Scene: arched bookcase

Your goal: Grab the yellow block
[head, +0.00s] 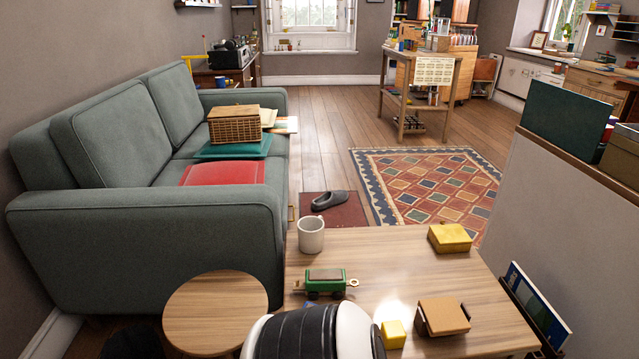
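A small yellow block (393,335) sits on the wooden table (390,270) near its front, just left of a brown box (443,317). A larger yellow box (450,238) lies near the table's far right corner. Neither gripper is in the head view. A black and white part of my own body covers part of the table's near edge, close to the left of the small yellow block.
A white mug (311,235) and a green toy wagon (326,282) stand on the table's left side. A round side table (214,310) is at the left, before a grey-green sofa (150,220). The table's middle is clear. A low wall (570,200) bounds the right.

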